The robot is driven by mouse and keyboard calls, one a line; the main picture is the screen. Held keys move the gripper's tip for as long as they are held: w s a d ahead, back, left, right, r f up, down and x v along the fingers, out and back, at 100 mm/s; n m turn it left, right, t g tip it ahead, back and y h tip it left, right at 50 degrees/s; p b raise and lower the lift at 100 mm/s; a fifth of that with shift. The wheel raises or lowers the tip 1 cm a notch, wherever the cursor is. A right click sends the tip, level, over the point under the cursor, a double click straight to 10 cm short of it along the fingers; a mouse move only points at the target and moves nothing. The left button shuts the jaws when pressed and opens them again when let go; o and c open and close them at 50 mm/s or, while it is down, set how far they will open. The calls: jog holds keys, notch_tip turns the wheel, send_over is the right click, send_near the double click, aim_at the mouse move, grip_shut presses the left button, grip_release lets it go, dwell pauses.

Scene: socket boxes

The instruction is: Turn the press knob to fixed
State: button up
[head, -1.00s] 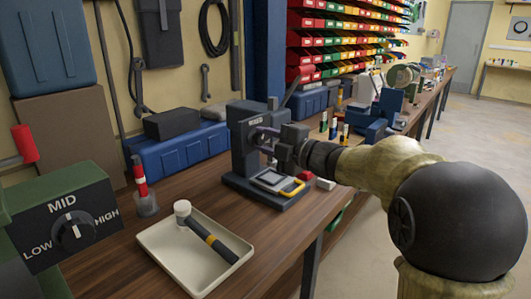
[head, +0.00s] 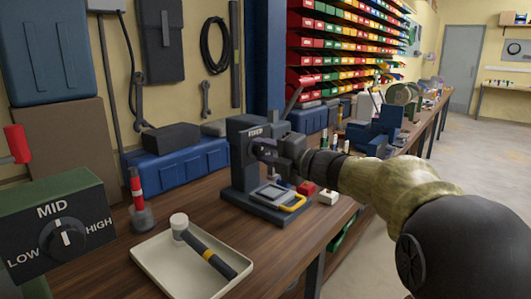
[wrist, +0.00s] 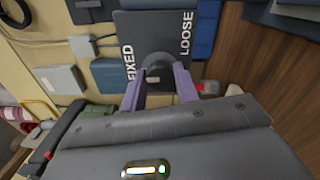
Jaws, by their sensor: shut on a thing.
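The grey press (head: 240,167) stands on the wooden bench in the head view, with a label plate on its upper front. In the wrist view its dark plate (wrist: 130,22) reads FIXED at left and LOOSE at right. The round dark press knob (wrist: 158,62) sits between and below these words. My gripper (wrist: 158,80) is shut on the knob, one purple finger on either side. It also shows at the press front in the head view (head: 270,150). The knob's pointer is hidden, so I cannot tell its setting.
A cream tray (head: 155,262) with a hammer (head: 208,250) lies in front of the press. A green box with a LOW-MID-HIGH dial (head: 62,238) stands at left. A red block (head: 307,188) and a white block (head: 328,197) lie right of the press. Blue cases stand behind.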

jog(key=o, duration=1)
jog(key=shift+f, duration=0.1)
jog(key=shift+c, duration=0.2)
jog(key=p+v, duration=0.2)
jog(key=v, duration=1.5)
jog(key=shift+s+d, duration=0.1)
jog(key=shift+s, duration=0.05)
